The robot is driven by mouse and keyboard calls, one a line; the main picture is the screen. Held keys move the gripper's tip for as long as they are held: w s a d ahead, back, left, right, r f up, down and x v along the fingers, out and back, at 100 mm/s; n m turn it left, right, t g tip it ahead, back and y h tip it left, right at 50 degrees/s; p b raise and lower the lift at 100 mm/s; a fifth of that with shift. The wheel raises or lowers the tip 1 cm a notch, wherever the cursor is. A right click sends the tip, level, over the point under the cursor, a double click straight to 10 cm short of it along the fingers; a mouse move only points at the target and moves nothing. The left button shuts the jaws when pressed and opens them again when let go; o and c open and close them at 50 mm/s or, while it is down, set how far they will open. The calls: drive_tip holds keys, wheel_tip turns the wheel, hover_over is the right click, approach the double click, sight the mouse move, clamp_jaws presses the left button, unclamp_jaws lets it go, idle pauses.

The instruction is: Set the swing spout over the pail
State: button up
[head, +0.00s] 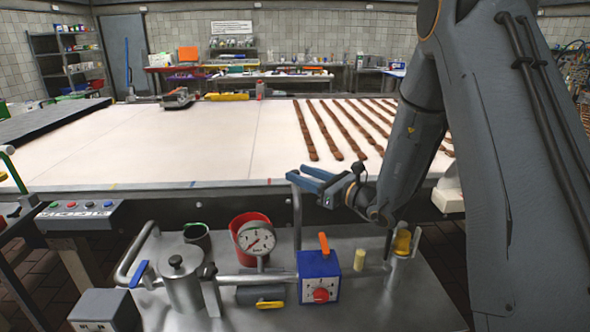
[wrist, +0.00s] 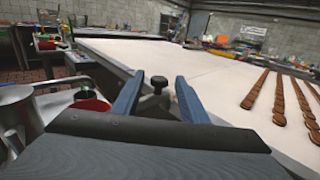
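The swing spout appears to be the grey upright pipe (head: 297,220) rising from the bench beside the red pail; its top is behind my gripper. In the wrist view a black knob (wrist: 158,82) on a grey fitting shows between my fingertips, probably part of the spout. My gripper (head: 303,178) is open, fingers pointing left, near the pipe's top; I cannot tell whether they touch it. The fingers also show apart in the wrist view (wrist: 158,80). The red pail (head: 240,222) stands left of the pipe, partly hidden by a dial gauge; it also shows in the wrist view (wrist: 96,105).
A wide white conveyor (head: 200,145) with rows of brown bars lies behind. The space above the pail looks clear.

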drive_tip(key=shift+p+x, duration=0.3)
drive_tip(key=shift+x, duration=1.1)
clamp_jaws()
